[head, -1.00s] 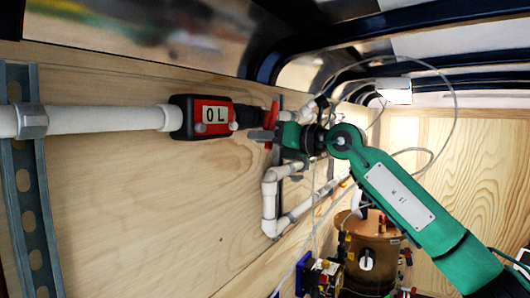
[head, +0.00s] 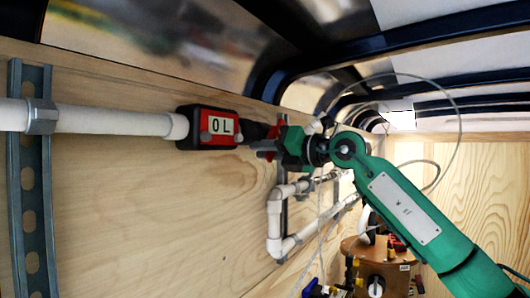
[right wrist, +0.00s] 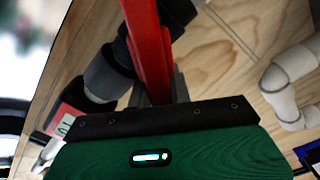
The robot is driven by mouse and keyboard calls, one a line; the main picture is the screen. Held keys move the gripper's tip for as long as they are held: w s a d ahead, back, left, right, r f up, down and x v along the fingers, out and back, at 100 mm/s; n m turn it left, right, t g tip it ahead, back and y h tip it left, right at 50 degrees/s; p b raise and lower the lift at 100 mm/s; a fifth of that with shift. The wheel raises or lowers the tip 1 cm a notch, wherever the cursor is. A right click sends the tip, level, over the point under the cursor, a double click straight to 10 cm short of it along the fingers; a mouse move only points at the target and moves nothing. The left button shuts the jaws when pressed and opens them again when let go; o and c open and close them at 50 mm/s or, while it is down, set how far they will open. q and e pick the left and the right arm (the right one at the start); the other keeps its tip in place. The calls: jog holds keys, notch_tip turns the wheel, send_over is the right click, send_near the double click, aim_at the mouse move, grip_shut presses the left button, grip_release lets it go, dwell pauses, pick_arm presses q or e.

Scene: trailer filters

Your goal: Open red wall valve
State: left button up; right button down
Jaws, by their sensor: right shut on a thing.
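The red valve handle (right wrist: 148,45) is a long bar that runs up from between my fingers in the right wrist view. In the head view only a little of it shows, at the end of the pipe line on the wooden wall. A dark valve body (right wrist: 108,72) sits beside the handle. My right gripper (head: 266,148) is shut on the handle; its grey fingers flank the bar in the right wrist view (right wrist: 160,92). The gripper partly hides the valve in the head view. My left gripper is not in view.
A red and black meter (head: 208,128) reading "0 L" sits on the white pipe (head: 105,121) left of the valve. White elbow pipes (head: 274,220) run below the gripper. A copper-coloured tank (head: 370,250) stands at lower right. Dark ribs (head: 455,55) cross overhead.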

jog(key=c, duration=1.3)
grip_release()
jog(key=shift+w+d, duration=0.1)
jog(key=shift+d, duration=0.05)
jog(key=shift+r, duration=0.1)
